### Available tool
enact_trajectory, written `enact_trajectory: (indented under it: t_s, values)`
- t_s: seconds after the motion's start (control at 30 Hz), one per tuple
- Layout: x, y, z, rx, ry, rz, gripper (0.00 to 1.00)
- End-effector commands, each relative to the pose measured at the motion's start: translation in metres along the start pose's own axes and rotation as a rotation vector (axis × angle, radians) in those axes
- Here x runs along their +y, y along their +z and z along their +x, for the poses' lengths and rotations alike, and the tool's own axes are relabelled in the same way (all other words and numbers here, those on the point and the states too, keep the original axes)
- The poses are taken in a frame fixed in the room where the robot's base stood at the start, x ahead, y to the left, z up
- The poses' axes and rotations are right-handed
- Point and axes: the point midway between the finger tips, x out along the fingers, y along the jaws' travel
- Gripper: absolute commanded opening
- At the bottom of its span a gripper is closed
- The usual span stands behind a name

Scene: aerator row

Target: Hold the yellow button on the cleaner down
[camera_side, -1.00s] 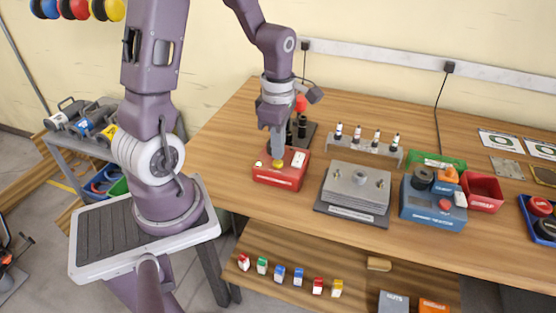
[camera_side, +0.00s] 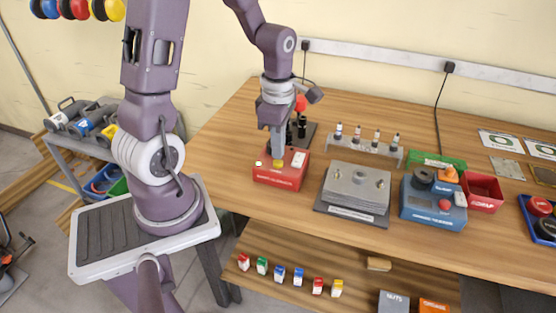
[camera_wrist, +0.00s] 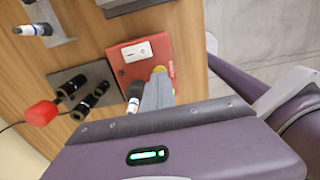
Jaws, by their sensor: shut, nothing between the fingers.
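The cleaner is a red box (camera_side: 282,178) on the wooden bench, with a white switch on its top; it also shows in the wrist view (camera_wrist: 183,57). Its yellow button (camera_side: 278,164) is at my fingertips and partly hidden by them; a yellow edge of it shows in the wrist view (camera_wrist: 159,69). My gripper (camera_side: 278,159) points down over the button, shut with nothing between its fingers. The tips appear to touch the button; how far it is pressed cannot be told.
A black stand (camera_side: 303,130) with dark cylinders and a red knob is close behind the cleaner. A grey metal block (camera_side: 355,188) stands to its right, and a rack of small bottles (camera_side: 365,150) behind that. The bench left of the cleaner is clear.

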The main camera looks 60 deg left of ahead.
Motion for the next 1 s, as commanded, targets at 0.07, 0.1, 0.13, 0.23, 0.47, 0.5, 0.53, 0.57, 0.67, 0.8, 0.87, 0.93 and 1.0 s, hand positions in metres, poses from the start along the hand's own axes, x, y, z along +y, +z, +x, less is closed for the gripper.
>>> enact_trajectory:
  t_s: [0.07,0.1,0.13,0.23,0.47,0.5,0.53,0.57,0.67,0.8,0.87,0.93,1.0]
  values:
    - [0.000,0.000,0.000,0.000,0.000,0.000,0.00]
    - [0.000,0.000,0.000,0.000,0.000,0.000,0.00]
    - [0.000,0.000,0.000,0.000,0.000,0.000,0.00]
    - [0.000,0.000,0.000,0.000,0.000,0.000,0.00]
    - [0.000,0.000,0.000,0.000,0.000,0.000,0.00]
    - [0.000,0.000,0.001,0.000,-0.001,0.000,0.00]
    - [0.000,0.000,0.002,0.000,-0.001,0.000,0.00]
    - [0.000,0.000,0.003,0.000,-0.001,0.000,0.00]
    - [0.000,0.000,0.006,0.000,-0.002,0.000,0.00]
    - [0.000,0.000,0.010,0.000,-0.002,0.000,0.00]
    - [0.000,0.000,0.012,0.000,-0.003,0.000,0.00]
    - [0.000,0.000,0.014,0.000,-0.001,0.000,0.00]
    - [0.000,0.000,0.016,-0.001,-0.001,0.000,0.00]
